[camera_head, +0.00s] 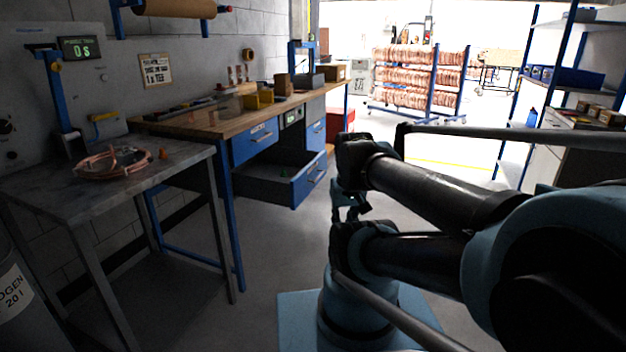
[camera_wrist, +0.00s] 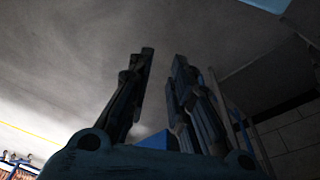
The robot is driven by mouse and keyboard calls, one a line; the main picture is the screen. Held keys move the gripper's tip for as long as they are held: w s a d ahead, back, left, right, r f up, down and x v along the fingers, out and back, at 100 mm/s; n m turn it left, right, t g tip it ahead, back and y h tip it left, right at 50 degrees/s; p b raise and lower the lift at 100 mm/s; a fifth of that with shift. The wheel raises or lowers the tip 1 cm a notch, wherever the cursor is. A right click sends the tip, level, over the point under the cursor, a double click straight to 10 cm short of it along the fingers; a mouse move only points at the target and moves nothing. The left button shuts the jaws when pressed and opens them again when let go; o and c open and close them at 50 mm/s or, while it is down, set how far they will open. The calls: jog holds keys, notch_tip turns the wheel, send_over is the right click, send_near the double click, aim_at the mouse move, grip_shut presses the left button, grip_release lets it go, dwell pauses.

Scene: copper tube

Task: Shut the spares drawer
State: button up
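One drawer (camera_head: 310,181) of the workbench, low on the right, stands pulled out in the head view. It has a blue front with a pale handle and a dark inside. I cannot read a label on it. My gripper (camera_wrist: 164,56) shows in the wrist view with its two dark fingers apart and nothing between them. In the head view my gripper is a small dark shape (camera_head: 347,207) to the right of the open drawer and apart from it, partly hidden among my arm links.
Two other blue drawers, left (camera_head: 255,141) and right (camera_head: 316,135), look closed under the wooden benchtop (camera_head: 222,122). A grey metal table (camera_head: 60,182) with a copper coil (camera_head: 100,168) stands at left. Grey floor (camera_head: 265,250) is clear before the bench. Shelving (camera_head: 515,150) stands at right.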

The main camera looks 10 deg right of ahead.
jog(key=w+r+m, duration=0.1)
jog(key=w+m, duration=0.1)
jog(key=w+a+r+m+y, duration=0.1)
jog(key=w+m, duration=0.1)
jog(key=w, duration=0.1)
jog(key=w+r+m+y, duration=0.1)
jog(key=w+r, duration=0.1)
jog(key=w, duration=0.1)
jog(key=shift+w+a+m, duration=0.15)
jog(key=shift+a+m, duration=0.25)
grip_shut()
jog(key=w+d+m+t+y, duration=0.1)
jog(key=w+d+m+y, duration=0.1)
jog(key=w+m, duration=0.65)
jog(key=w+d+m+y, duration=0.2)
jog(key=w+m, duration=0.2)
jog(key=w, duration=0.9)
jog(key=m+t+y, duration=0.1)
jog(key=m+y, duration=0.1)
jog(key=m, duration=0.4)
send_near(303, 183)
notch_tip(303, 183, down, 3)
jog(key=s, duration=0.1)
jog(key=shift+w+a+r, duration=0.1)
jog(key=shift+w+a, duration=0.35)
jog(key=shift+a, duration=0.35)
jog(key=shift+w+a, duration=0.45)
jog(key=shift+a, duration=0.35)
jog(key=shift+w, duration=0.1)
